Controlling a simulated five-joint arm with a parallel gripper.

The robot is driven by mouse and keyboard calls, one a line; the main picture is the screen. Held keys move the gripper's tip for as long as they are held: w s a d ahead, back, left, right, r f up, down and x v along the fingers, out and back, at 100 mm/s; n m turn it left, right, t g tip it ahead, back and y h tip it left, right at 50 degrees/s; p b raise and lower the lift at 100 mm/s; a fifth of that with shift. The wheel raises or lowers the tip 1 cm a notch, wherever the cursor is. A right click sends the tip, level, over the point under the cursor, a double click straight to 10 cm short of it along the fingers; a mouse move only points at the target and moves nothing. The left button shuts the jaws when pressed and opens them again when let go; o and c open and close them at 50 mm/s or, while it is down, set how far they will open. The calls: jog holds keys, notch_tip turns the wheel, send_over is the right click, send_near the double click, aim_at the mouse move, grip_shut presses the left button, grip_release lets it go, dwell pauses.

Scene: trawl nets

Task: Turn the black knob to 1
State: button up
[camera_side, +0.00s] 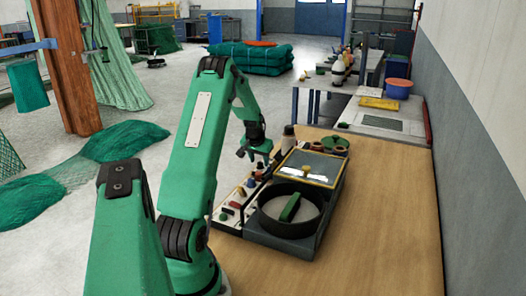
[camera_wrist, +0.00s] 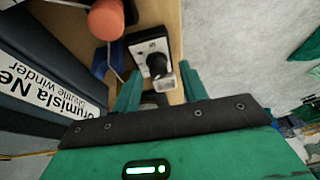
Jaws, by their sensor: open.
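The black knob (camera_wrist: 156,64) stands on a small white-faced panel (camera_wrist: 141,50) in the wrist view, with a pale piece at its lower right edge. The panel has small dark marks, too small to read. My gripper (camera_wrist: 161,74) is open, with one green finger to the left of the knob and one to the right. I cannot tell how far above the knob the fingertips are. In the side view my gripper (camera_side: 252,152) hangs over the far end of the white control strip (camera_side: 228,218). I cannot make out the black knob there.
An orange round knob (camera_wrist: 106,19) and a blue part (camera_wrist: 100,62) sit left of the black knob. A dark lettered housing (camera_wrist: 40,70) fills the wrist view's left. In the side view, a round black tub (camera_side: 268,222) stands beside the strip. The wooden bench (camera_side: 390,220) is clear at right.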

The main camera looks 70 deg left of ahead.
jog(key=shift+w+a+f, duration=0.1)
jog(key=shift+f, duration=0.3)
grip_shut()
